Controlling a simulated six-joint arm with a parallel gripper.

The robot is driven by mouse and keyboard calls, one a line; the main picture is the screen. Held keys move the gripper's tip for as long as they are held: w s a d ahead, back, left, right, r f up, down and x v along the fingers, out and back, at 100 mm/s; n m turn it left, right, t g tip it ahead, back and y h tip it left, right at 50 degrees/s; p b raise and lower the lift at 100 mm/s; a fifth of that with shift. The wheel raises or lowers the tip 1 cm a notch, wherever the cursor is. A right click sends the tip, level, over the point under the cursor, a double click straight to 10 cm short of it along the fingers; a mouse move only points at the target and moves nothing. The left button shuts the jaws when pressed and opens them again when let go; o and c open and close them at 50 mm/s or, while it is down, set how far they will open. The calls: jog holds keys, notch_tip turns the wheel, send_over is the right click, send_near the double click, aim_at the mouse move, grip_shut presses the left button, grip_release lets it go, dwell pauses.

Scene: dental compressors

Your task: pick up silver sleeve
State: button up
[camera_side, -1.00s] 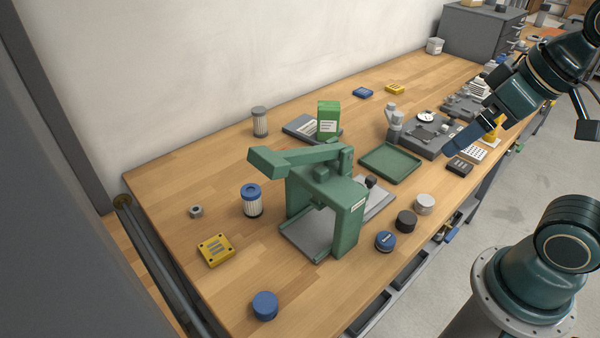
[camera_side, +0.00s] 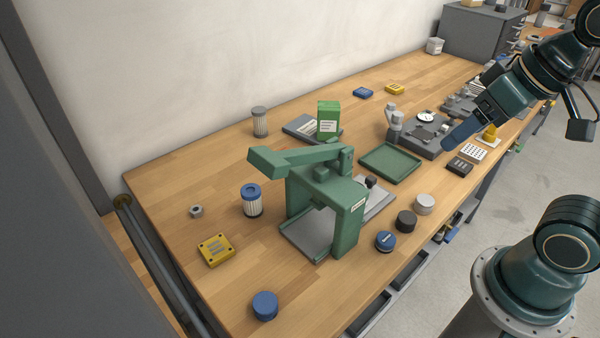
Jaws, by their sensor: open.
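A small silver-grey piece with a dark hole (camera_side: 196,211) lies at the left of the wooden bench and looks like the silver sleeve, though it is too small to be sure. A wider silver-grey cylinder (camera_side: 424,204) stands upright at the front edge, right of the green press. My gripper (camera_side: 459,134) is at the upper right, above the grey fixture area and far from both. Its blue finger shows from the side and the other finger is hidden. It is open, and nothing shows in it.
The green press (camera_side: 345,215) stands mid-bench. Near it are a blue-topped filter (camera_side: 252,201), a yellow block (camera_side: 215,250), a blue cap (camera_side: 265,305) and a dark cylinder (camera_side: 406,221). The green tray (camera_side: 391,161) is empty. Bench around the small silver piece is clear.

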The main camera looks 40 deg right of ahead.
jog(key=w+d+f+m+g+y, duration=0.1)
jog(key=w+f+m+y, duration=0.1)
jog(key=w+f+m, duration=0.2)
jog(key=w+d+f+m+g+y, duration=0.1)
jog(key=w+f+m, duration=0.4)
jog(key=w+m, duration=0.6)
jog(key=shift+d+m+g+y, duration=0.15)
jog(key=shift+m+g+y, duration=0.55)
jog(key=shift+m, duration=2.6)
jog(key=x, duration=0.6)
jog(key=shift+s+f, duration=0.1)
jog(key=shift+f, duration=0.3)
jog(key=shift+x, duration=0.9)
jog(key=shift+x, duration=2.6)
jog(key=shift+d, duration=0.1)
